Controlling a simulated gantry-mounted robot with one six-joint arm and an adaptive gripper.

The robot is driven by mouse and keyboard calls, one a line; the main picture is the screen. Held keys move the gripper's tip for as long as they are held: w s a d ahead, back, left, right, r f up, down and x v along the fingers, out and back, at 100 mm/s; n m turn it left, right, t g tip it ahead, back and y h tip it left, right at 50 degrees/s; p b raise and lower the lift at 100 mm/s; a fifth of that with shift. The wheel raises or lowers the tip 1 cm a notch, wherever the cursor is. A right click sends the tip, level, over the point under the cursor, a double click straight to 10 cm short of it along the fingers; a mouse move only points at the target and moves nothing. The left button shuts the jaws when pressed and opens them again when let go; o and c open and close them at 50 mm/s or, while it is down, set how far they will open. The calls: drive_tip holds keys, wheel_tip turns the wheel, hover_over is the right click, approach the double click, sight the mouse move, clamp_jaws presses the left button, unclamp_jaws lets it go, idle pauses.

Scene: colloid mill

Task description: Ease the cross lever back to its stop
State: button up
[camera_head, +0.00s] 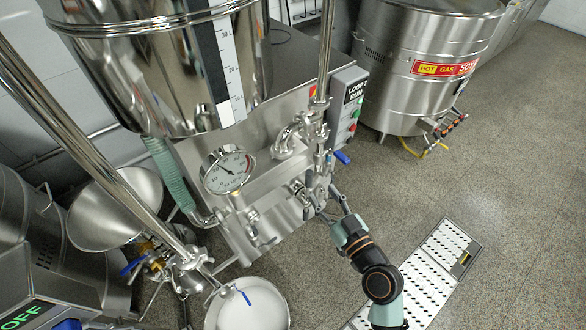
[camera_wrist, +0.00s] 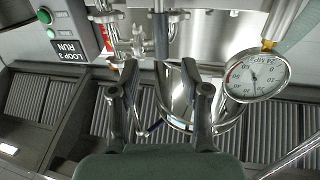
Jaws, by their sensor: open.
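My gripper (camera_head: 322,197) is at the valve pipework on the front of the steel mill cabinet. In the wrist view my gripper (camera_wrist: 151,72) is open, with its two fingers wide apart. A dark upright bar (camera_wrist: 162,45) shows between and beyond the fingertips; I cannot tell whether it is the cross lever, and nothing is visibly gripped. A blue-handled lever (camera_head: 342,157) sticks out to the right of the pipework, just above my gripper. My gripper and arm partly hide the fittings there, so the cross lever cannot be picked out surely.
A round pressure gauge (camera_head: 229,170) stands left of my gripper, also in the wrist view (camera_wrist: 256,76). The loop control box (camera_head: 349,105) is above right. A white bowl (camera_head: 247,305) and another blue handle (camera_head: 245,297) are below left. Open floor (camera_head: 480,180) lies right.

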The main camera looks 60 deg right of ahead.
sight(311, 178)
drive_tip(key=x, duration=0.8)
drive_tip(key=shift+a, duration=0.1)
clamp_jaws()
